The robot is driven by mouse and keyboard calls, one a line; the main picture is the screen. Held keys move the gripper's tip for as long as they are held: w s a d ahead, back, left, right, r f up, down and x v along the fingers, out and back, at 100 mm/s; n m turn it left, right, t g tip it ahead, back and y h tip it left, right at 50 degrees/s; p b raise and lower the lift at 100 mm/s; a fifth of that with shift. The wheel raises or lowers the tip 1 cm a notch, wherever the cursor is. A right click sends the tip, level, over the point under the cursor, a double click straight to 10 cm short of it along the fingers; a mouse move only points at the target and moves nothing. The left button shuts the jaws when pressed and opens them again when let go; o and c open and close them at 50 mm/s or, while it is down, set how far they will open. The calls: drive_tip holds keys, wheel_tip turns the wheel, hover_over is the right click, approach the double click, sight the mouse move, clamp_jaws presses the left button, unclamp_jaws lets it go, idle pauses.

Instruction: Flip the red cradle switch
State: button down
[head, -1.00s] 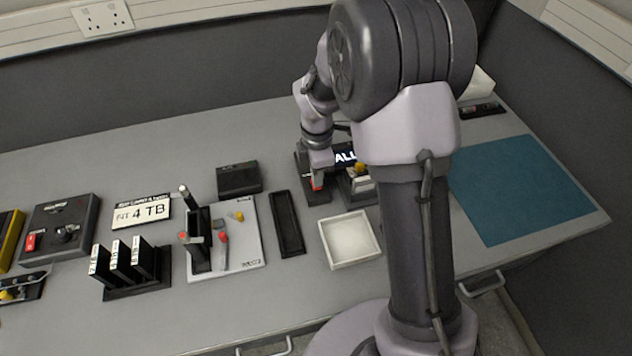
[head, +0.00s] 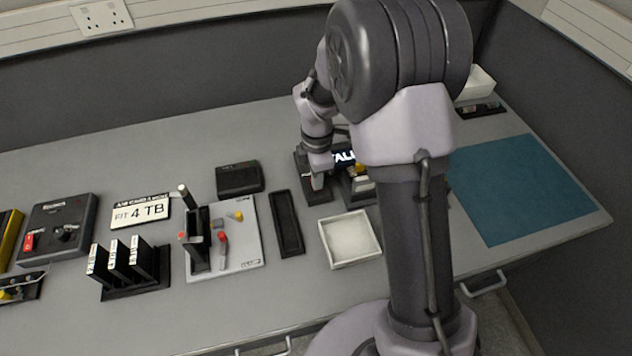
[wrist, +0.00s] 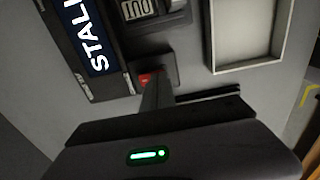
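A red switch (wrist: 150,77) sits on a small dark block in the wrist view, beside a lit display (wrist: 88,40) whose visible letters read "STAL". My gripper (wrist: 155,86) shows as one narrow wedge with no gap, its tip at the switch's near edge. Contact cannot be told for sure. In the head view my gripper (head: 317,182) points down over the same dark base (head: 318,197) and hides most of the switch. Which way the switch is tipped cannot be told.
Another red switch (head: 29,241) is on a dark box at the far left. A teal mat (head: 520,188) leaves clear room at right.

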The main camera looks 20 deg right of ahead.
wheel_tip(320, 180, up, 7)
drive_tip(key=p, duration=0.6)
drive_tip(key=shift+p, duration=0.35)
drive_tip(key=shift+f, duration=0.1)
drive_tip(key=s+a+r+m+t+y+b, duration=0.1)
drive_tip(key=s+r+m+t, duration=0.1)
drive_tip(key=s+r+m, duration=0.5)
drive_tip(key=s+a+r+m+t, duration=0.1)
drive_tip(key=s+r+m, duration=0.25)
drive_tip(key=r, duration=0.65)
drive_tip(key=s+a+r+m+t, duration=0.1)
drive_tip(key=s+r+m, duration=0.1)
drive_tip(key=s+m, duration=0.4)
drive_tip(key=s+a+r+m+t+y+b, duration=0.1)
drive_tip(key=s+m, duration=0.5)
drive_tip(key=shift+s+r+t, duration=0.35)
drive_tip(key=shift+t, duration=0.05)
